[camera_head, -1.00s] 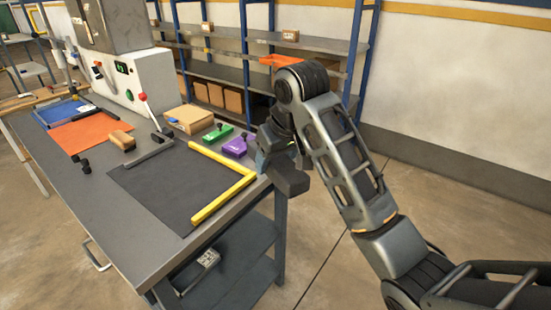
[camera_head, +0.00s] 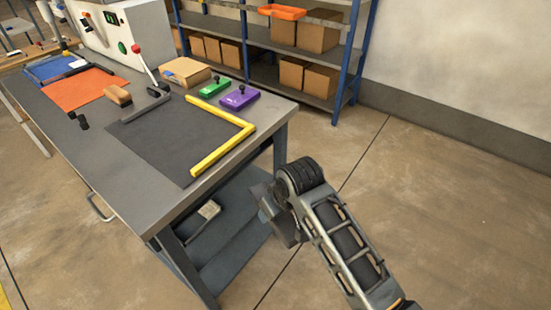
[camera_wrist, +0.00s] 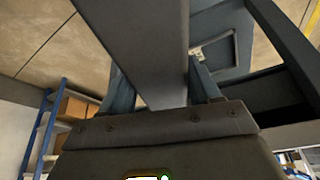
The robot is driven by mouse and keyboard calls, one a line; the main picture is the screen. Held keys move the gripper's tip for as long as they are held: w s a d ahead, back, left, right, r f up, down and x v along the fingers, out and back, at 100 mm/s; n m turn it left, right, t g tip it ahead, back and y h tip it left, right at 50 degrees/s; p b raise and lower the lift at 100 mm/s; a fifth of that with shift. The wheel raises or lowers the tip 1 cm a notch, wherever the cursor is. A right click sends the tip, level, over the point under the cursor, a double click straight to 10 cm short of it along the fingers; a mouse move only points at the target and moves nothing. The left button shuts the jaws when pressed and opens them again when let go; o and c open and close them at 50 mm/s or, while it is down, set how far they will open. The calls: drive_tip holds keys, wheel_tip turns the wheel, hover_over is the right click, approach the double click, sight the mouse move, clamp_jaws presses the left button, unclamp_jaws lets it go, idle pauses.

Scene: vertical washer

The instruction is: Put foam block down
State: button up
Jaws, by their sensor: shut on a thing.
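My gripper (camera_head: 268,202) is beside the right front corner of the workbench, lower than its top and out over the floor. It is shut on a dark grey block, which I take to be the foam block (camera_head: 288,232). In the wrist view the block (camera_wrist: 145,45) runs as a long grey bar from the top edge down between the blue-grey fingers, hiding part of them. The workbench (camera_head: 110,165) carries a dark mat (camera_head: 180,140) with a yellow L-shaped edge (camera_head: 226,152) along its right side.
A green piece (camera_head: 214,88) and a purple piece (camera_head: 240,97) lie behind the mat, near a cardboard box (camera_head: 187,72). An orange mat (camera_head: 86,88) and a brown block (camera_head: 117,95) lie to the left. A lower shelf (camera_head: 230,240) is under the bench. Floor at right is clear.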

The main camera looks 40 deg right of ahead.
drive_tip(key=s+a+f, duration=0.2)
drive_tip(key=s+f, duration=0.1)
drive_tip(key=f, duration=0.5)
drive_tip(key=s+a+f, duration=0.2)
drive_tip(key=s+f, duration=0.1)
drive_tip(key=f, duration=0.5)
drive_tip(key=shift+f, duration=0.35)
drive_tip(key=shift+s+a, duration=0.1)
drive_tip(key=shift+s, duration=0.05)
